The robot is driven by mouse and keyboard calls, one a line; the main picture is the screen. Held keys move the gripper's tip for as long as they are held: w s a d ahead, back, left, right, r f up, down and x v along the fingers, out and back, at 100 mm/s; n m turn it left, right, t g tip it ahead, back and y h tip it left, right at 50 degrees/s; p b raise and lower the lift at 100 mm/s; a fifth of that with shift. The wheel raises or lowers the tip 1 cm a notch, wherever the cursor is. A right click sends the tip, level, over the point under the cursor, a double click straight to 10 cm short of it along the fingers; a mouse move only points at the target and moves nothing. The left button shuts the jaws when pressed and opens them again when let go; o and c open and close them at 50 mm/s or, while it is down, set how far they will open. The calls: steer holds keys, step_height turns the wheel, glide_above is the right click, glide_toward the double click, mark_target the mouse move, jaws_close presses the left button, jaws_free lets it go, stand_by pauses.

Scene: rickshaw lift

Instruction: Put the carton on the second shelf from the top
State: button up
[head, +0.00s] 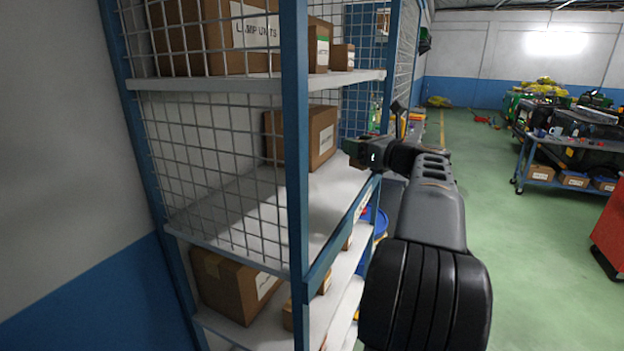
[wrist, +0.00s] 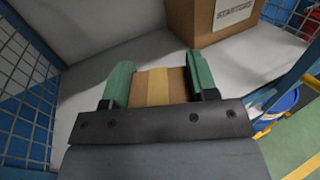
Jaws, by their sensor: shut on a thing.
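My gripper (wrist: 160,85) has green fingers shut on both sides of a small brown carton (wrist: 160,88) with a yellowish tape stripe. In the head view my gripper (head: 362,152) is at the open front of the rack, level with the space above the middle shelf in view (head: 240,215). The carton is mostly hidden there by my gripper. In the wrist view the carton is over the pale shelf surface (wrist: 100,40); I cannot tell whether it touches it.
A larger box (head: 300,135) stands on that shelf; its "STARTERS" label shows in the wrist view. A blue post (head: 295,150) and wire mesh bound the rack. The upper shelf (head: 250,82) holds boxes, the lower one too. Bare shelf lies left of the larger box.

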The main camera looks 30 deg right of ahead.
steer(key=w+a+f, duration=0.1)
steer(key=w+f, duration=0.2)
steer(key=w+a+f+p, duration=0.1)
steer(key=w+a+f, duration=0.1)
steer(key=w, duration=0.2)
steer(key=w+a+f, duration=0.1)
steer(key=w+f, duration=0.2)
steer(key=w, duration=0.1)
steer(key=shift+a+f, duration=0.25)
steer(key=shift+f, duration=0.1)
steer(key=f, duration=0.3)
steer(key=shift+w+a+p, duration=0.1)
steer(key=shift+w+p, duration=0.2)
steer(key=shift+f, duration=0.3)
steer(key=shift+f, duration=0.2)
steer(key=o, duration=0.9)
steer(key=shift+o, duration=0.2)
steer(key=shift+r, duration=0.1)
